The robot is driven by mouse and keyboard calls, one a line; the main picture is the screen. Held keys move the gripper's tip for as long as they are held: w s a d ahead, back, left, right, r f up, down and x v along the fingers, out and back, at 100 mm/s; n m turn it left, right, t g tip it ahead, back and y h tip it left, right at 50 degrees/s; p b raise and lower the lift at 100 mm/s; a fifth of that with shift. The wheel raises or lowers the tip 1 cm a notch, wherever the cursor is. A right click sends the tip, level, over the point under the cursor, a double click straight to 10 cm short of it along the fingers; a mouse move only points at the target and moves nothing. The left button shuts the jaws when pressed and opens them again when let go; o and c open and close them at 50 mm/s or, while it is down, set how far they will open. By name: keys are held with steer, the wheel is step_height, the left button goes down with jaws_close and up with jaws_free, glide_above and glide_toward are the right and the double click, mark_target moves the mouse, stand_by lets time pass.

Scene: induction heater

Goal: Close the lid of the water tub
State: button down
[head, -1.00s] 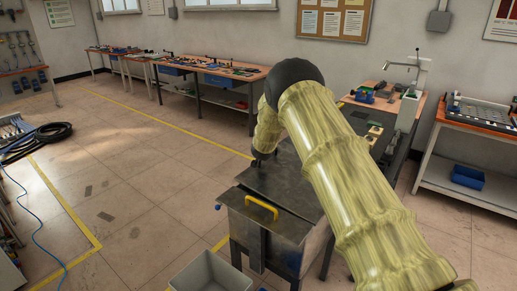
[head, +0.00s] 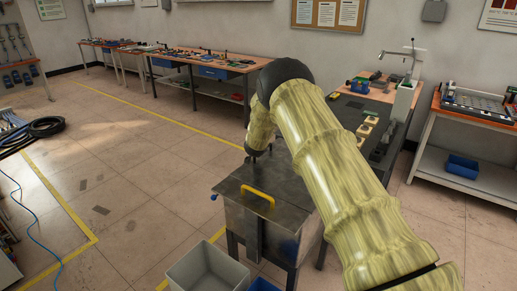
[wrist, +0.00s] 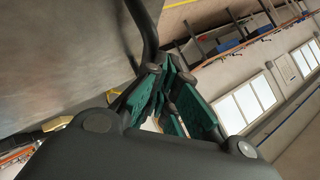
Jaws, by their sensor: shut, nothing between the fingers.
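The water tub (head: 245,228) is a dark metal box on legs, in the middle of the head view. Its flat metal lid (head: 288,186) lies over the top, with a yellow handle (head: 258,193) near the front edge. The lid looks down and level; I cannot tell whether a thin gap is left at the rim.
A grey open bin (head: 205,268) stands on the floor in front of the tub. A dark bench with small parts (head: 350,115) is behind my arm. A white shelf table (head: 465,150) stands at the right. The floor at the left is open, with hoses farther off.

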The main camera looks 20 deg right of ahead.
steer(key=shift+d+r, duration=0.1)
steer(key=shift+r, duration=0.35)
steer(key=s+a+r+b, duration=0.1)
steer(key=s+a+r, duration=0.4)
steer(key=r, duration=0.5)
steer(key=shift+s+a, duration=0.15)
steer(key=shift+a, duration=0.05)
